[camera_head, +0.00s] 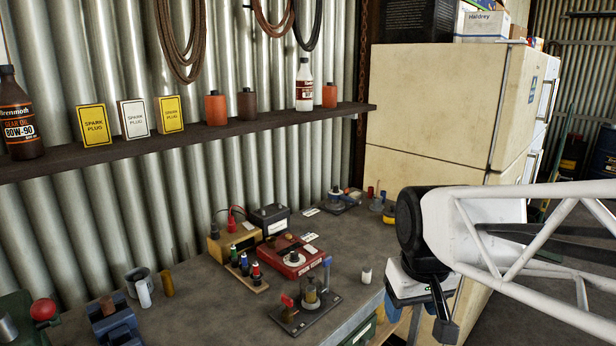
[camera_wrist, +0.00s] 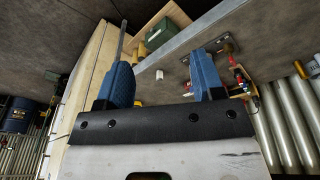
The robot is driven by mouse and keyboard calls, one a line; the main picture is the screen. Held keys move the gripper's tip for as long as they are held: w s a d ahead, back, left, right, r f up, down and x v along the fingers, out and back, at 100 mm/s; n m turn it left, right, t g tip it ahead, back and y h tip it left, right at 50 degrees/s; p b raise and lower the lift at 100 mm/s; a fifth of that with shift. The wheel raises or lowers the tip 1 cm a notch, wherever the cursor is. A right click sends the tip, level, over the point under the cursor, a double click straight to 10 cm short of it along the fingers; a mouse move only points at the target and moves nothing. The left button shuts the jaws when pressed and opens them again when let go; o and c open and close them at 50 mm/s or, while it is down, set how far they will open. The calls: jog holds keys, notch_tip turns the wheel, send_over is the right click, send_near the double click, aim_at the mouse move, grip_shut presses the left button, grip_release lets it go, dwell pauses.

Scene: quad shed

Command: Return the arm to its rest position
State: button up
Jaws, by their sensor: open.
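My gripper (camera_wrist: 162,70) is open, its two blue fingers well apart in the wrist view. Nothing is between the fingers. In the wrist view, the workbench edge (camera_wrist: 195,36) and a small white cup (camera_wrist: 159,74) show beyond the fingertips, apart from them. In the head view, my white arm reaches in from the right, in front of the cream refrigerator (camera_head: 425,110) and beside the bench's right end. My fingers are not clearly seen there.
The grey workbench (camera_head: 222,318) holds a red device (camera_head: 291,258), a wooden box (camera_head: 232,243), a black stand (camera_head: 305,312) and the white cup (camera_head: 366,275). A shelf (camera_head: 275,119) with bottles and spark plug boxes runs above. A green box (camera_wrist: 168,34) shows in the wrist view.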

jog(key=s+d+f+m, duration=0.1)
jog(key=s+f+m, duration=0.1)
jog(key=s, duration=0.7)
jog(key=shift+d+f+t, duration=0.3)
jog(key=shift+f, duration=0.05)
jog(key=shift+o, duration=0.4)
dwell(1.2)
